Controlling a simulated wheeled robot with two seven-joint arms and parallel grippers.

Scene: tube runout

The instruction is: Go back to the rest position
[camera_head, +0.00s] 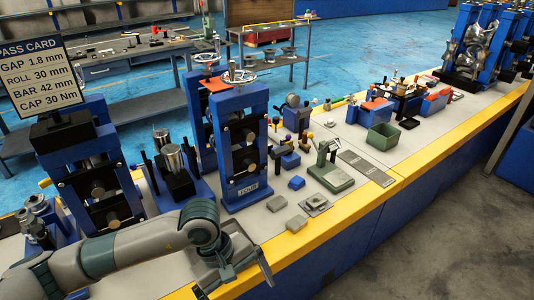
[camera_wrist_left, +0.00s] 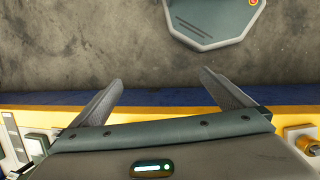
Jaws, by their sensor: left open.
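My left arm comes in from the lower left in the head view, and its gripper (camera_head: 236,290) hangs at the yellow front edge of the bench. In the left wrist view the two fingers of my left gripper (camera_wrist_left: 165,95) stand wide apart with nothing between them. They point out over the bench's yellow and blue edge toward the grey floor. My right gripper shows in neither view.
A blue roll stand (camera_head: 240,150) and a pass card sign (camera_head: 42,75) stand behind my arm. A green press (camera_head: 328,170), small grey blocks (camera_head: 297,223) and a green bin (camera_head: 383,136) sit along the bench.

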